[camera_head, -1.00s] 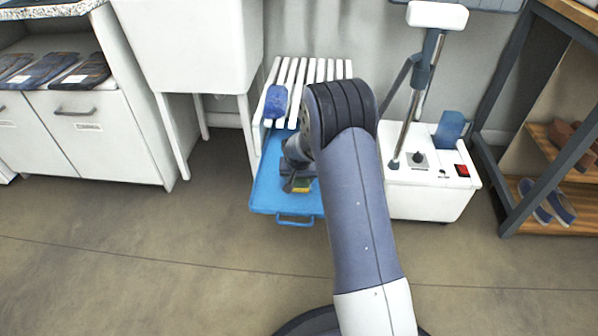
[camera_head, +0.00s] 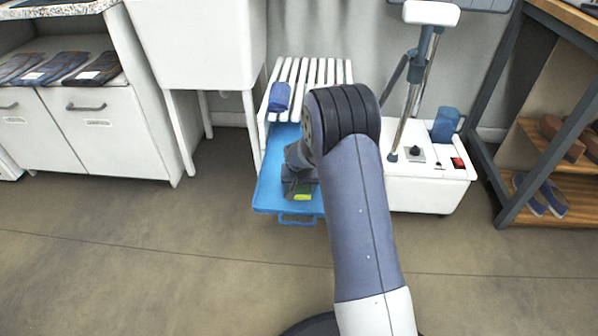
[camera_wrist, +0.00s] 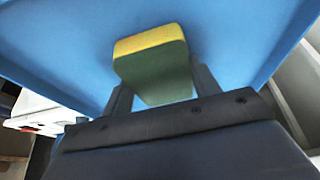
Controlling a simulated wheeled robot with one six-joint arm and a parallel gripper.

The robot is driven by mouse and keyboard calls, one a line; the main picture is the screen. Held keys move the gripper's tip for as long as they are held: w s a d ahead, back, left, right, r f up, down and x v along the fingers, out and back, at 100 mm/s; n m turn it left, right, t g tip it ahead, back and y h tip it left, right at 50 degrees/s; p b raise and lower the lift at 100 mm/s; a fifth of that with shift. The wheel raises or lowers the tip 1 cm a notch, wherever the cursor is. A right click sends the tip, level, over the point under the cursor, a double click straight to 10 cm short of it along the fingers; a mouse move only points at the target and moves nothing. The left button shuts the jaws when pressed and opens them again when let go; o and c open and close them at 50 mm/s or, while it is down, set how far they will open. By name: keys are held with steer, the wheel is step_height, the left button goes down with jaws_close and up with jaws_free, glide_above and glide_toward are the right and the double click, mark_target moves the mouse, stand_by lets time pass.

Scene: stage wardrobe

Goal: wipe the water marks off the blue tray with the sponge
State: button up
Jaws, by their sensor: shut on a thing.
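The blue tray (camera_head: 270,190) sticks out from under the white slatted rack, with its handle toward the front. It also shows in the wrist view (camera_wrist: 70,45), its surface plain blue; I cannot make out water marks on it. The sponge (camera_wrist: 155,70), yellow and green, is between the two fingers of my gripper (camera_wrist: 158,92), which is shut on it. In the head view the sponge (camera_head: 302,197) shows as a small yellow-green patch low over the tray's front part. I cannot tell whether it touches the tray. My arm hides the tray's right side.
A blue rolled item (camera_head: 279,97) lies on the white slatted rack (camera_head: 312,72) above the tray. A white machine (camera_head: 428,190) with a metal pole stands close on the right. A white sink cabinet (camera_head: 195,45) stands at the left. The floor in front is clear.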

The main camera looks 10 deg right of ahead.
step_height(320, 180, up, 2)
steer(key=shift+s+r+p, duration=0.15)
steer(key=shift+r+p, duration=0.05)
steer(key=shift+p, duration=0.45)
steer(key=shift+r+p, duration=1.75)
steer(key=shift+r, duration=1.1)
